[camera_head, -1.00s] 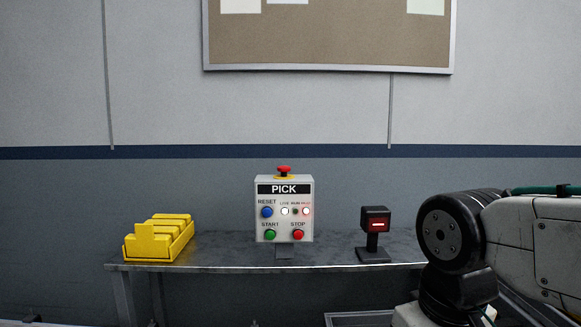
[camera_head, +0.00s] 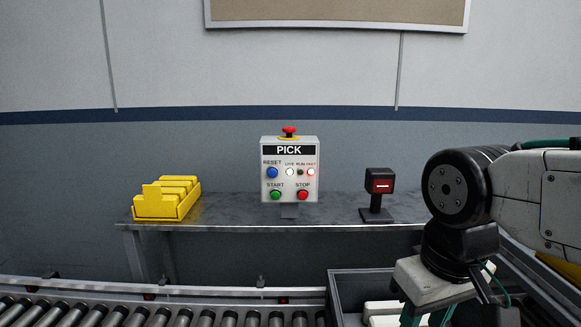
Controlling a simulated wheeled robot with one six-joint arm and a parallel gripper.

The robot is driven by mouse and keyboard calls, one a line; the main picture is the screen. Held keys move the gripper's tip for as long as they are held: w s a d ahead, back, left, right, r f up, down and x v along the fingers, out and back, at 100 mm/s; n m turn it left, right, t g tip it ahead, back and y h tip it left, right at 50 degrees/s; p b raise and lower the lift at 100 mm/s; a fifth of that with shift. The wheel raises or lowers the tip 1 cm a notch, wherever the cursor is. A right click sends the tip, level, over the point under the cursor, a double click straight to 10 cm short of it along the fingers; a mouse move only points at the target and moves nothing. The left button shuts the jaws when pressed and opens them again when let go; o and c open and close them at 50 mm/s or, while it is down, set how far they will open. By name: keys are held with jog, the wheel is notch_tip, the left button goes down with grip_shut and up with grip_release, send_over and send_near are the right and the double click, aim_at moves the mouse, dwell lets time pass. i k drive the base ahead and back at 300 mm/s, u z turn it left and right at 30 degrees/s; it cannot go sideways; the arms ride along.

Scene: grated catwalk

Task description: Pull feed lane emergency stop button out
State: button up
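A control box labelled PICK (camera_head: 289,184) stands on a short post on the metal bench. A red mushroom emergency stop button (camera_head: 289,130) with a yellow collar sits on its top. My arm is at the right, well apart from the box.
In front are a roller conveyor (camera_head: 180,312) and a dark tray (camera_head: 345,285). A corkboard (camera_head: 340,12) hangs above.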

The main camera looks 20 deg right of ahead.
aim_at(289, 130)
jog(key=k, duration=1)
jog(key=u, duration=1.5)
jog(key=i, duration=1.3)
jog(key=z, duration=2)
jog(key=i, duration=0.5)
